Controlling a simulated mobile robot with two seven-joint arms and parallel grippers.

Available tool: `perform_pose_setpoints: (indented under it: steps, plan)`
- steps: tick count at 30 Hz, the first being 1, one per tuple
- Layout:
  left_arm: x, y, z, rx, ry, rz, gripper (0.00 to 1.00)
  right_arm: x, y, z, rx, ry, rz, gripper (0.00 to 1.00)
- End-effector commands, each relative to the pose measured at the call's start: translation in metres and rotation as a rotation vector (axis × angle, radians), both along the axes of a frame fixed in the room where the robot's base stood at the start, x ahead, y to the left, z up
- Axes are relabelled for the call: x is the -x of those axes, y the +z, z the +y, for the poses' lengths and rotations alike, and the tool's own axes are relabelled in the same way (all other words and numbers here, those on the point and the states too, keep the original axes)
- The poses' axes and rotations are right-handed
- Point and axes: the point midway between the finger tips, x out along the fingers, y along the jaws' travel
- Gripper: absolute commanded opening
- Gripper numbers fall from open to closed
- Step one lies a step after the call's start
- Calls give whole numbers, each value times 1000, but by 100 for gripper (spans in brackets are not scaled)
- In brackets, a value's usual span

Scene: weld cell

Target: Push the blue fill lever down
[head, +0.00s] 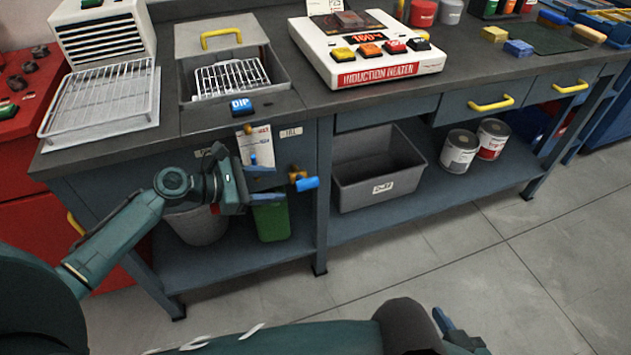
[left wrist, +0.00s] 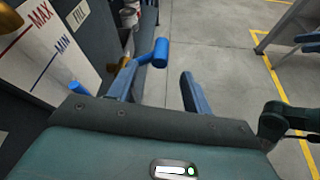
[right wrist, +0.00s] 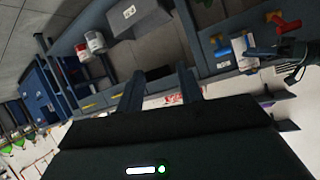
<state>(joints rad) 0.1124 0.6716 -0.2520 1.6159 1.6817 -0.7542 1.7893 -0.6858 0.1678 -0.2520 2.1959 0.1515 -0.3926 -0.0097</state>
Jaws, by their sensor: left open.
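The blue fill lever (head: 307,184) sticks out from a brass valve (head: 296,172) on the bench front, under a FILL label (head: 291,132). Its blue handle (left wrist: 160,53) also shows in the left wrist view, just beyond the fingertips and closer to the left-hand finger. My left gripper (head: 268,181) is beside the lever, on its left, with fingers apart and nothing between them. In the left wrist view, the fingers (left wrist: 158,80) point toward the lever; contact cannot be told. My right gripper (right wrist: 162,82) is open and empty, low in the head view (head: 460,332), away from the lever.
A level card (left wrist: 45,45) marked MAX and MIN is beside my left gripper. A green bin (head: 272,220) and a grey bucket (head: 198,226) stand below on the shelf (head: 225,262). A grey tub (head: 380,178) stands to the right. The floor in front is clear.

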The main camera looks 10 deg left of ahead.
Motion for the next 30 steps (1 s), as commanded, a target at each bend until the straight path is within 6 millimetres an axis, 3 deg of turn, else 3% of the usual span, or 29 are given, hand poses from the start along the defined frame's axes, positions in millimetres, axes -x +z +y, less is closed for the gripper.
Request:
perform_pose_setpoints:
  steps: [9,15,27,30]
  plan:
    - [-40,-26,-49,2,1,-3,50,4,-6,-1,0,-5,-3,36]
    - [-55,-36,-68,-1,0,-4,50,4,-1,-2,-2,-11,-26,36]
    - [-59,-39,-74,-3,1,-2,50,2,2,-4,0,-13,-37,36]
    - [-59,-39,-74,-3,1,-2,43,3,1,-4,1,-14,-35,36]
